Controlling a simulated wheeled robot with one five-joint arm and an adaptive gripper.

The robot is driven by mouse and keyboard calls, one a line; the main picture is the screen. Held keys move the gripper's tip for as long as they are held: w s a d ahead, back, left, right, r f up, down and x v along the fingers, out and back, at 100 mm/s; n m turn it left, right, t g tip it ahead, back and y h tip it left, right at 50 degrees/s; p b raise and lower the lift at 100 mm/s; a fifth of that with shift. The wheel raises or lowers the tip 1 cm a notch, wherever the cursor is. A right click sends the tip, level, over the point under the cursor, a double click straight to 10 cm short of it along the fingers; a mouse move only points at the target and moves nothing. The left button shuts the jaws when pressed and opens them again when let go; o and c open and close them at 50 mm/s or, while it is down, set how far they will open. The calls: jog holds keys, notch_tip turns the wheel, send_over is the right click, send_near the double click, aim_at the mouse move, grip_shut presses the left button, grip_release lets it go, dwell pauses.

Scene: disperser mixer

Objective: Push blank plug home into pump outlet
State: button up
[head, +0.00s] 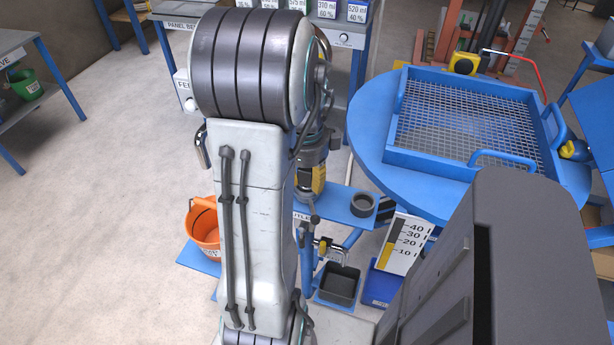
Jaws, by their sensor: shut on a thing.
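My gripper (314,217) shows only in part, pointing down just right of my own arm, which hides its left side. It is shut, and what it holds, taken to be the blank plug, is hidden or too small to make out. Below the gripper is blue pipework with a brass-coloured fitting (322,246), close to the edge of a small blue shelf. I cannot tell which part is the pump outlet, nor whether the plug touches it.
A blue shelf (340,203) bears a dark ring-shaped cup (363,204). Below stand a black bin (340,284) and a scale board (407,243). An orange bucket (203,228) is at left. A round blue table (370,130) with a mesh tray (398,158) is at right. The left floor is clear.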

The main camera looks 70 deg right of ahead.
jog(key=o, duration=1.3)
jog(key=r, duration=1.2)
jog(key=shift+a, duration=0.35)
